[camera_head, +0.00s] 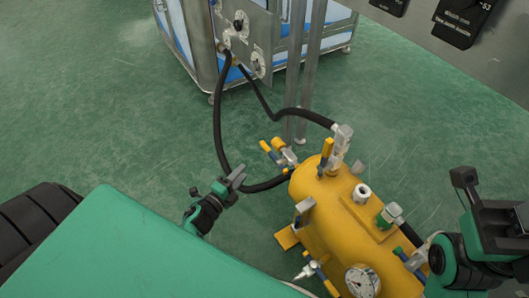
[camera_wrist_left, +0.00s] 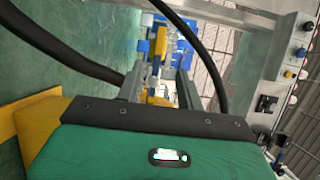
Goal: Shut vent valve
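A yellow tank (camera_head: 340,230) carries several small valves, and I cannot tell which is the vent valve. A valve with yellow handles (camera_head: 278,149) sits at its far left end, and a yellow lever (camera_head: 325,152) stands upright beside it. Blue-handled valves (camera_head: 406,257) are at the near right side. My left gripper (camera_head: 240,176) is left of the tank, apart from the yellow handles. In the left wrist view its two fingers (camera_wrist_left: 157,88) stand apart, with yellow parts visible beyond the gap. My right gripper (camera_head: 466,182) is at the right edge; its fingers are unclear.
Black hoses (camera_head: 219,125) run from a metal cabinet (camera_head: 190,40) to the tank. Metal posts (camera_head: 307,70) stand behind it. A pressure gauge (camera_head: 362,281) is at the tank's near end. Green floor (camera_head: 120,120) is clear at left.

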